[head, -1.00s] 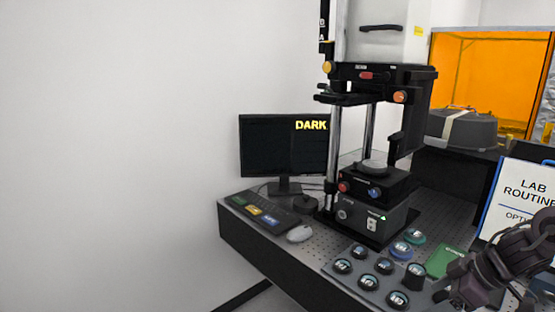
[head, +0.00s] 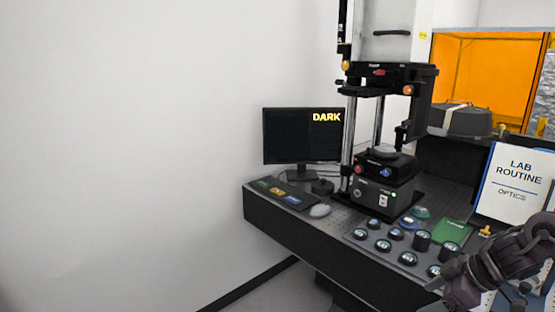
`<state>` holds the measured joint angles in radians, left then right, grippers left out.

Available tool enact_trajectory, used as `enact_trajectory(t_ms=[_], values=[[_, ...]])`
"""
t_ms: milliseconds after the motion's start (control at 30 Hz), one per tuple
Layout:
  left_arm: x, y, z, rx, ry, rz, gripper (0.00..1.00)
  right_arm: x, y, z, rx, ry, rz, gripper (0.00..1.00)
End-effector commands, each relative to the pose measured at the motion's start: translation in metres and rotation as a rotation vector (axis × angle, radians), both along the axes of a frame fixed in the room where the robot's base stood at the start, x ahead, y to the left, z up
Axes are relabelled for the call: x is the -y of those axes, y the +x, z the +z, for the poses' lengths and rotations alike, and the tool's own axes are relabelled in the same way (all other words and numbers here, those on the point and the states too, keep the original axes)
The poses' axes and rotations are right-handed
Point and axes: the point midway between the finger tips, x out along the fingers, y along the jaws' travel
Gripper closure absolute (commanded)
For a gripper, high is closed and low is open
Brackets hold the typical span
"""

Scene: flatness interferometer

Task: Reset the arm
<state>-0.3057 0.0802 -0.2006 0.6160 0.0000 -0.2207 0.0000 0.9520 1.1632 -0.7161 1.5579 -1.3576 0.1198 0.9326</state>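My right arm comes in at the lower right, with its dark gripper (head: 450,296) low in the corner, in front of the table's right part. Its fingers are partly cut off and dark, so I cannot tell whether they are open or shut. My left gripper is not in view. The interferometer (head: 385,140) stands on the table, a black and silver upright instrument with orange and red knobs and a stage low down. The monitor (head: 290,140) to its left reads DARK.
The dark perforated table (head: 290,223) has its left edge near the wall. A tray with several round pieces (head: 383,245), a green booklet (head: 453,231) and a LAB ROUTINE sign (head: 517,182) are at the right. An orange-windowed enclosure (head: 485,75) stands behind.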

Motion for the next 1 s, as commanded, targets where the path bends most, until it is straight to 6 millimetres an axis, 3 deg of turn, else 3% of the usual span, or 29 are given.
enact_trajectory(t_ms=[267, 367, 533, 667, 767, 867, 1000], values=[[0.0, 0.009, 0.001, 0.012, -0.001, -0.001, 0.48, -0.022, 0.029, -0.042, 0.052, 0.072, 0.001, 0.29], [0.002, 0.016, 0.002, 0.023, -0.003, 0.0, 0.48, -0.033, 0.041, -0.066, 0.076, 0.108, -0.009, 0.29], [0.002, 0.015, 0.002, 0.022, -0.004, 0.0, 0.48, -0.05, 0.057, -0.128, 0.116, 0.168, -0.061, 0.29], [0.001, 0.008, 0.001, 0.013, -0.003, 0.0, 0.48, -0.062, 0.058, -0.201, 0.13, 0.203, -0.148, 0.29], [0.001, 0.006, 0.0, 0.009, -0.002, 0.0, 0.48, -0.066, 0.042, -0.273, 0.122, 0.204, -0.246, 0.29], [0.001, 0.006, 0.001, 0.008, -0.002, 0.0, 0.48, -0.067, 0.011, -0.343, 0.094, 0.177, -0.345, 0.29], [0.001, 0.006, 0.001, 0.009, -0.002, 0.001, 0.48, -0.067, -0.052, -0.43, 0.024, 0.11, -0.465, 0.29]])
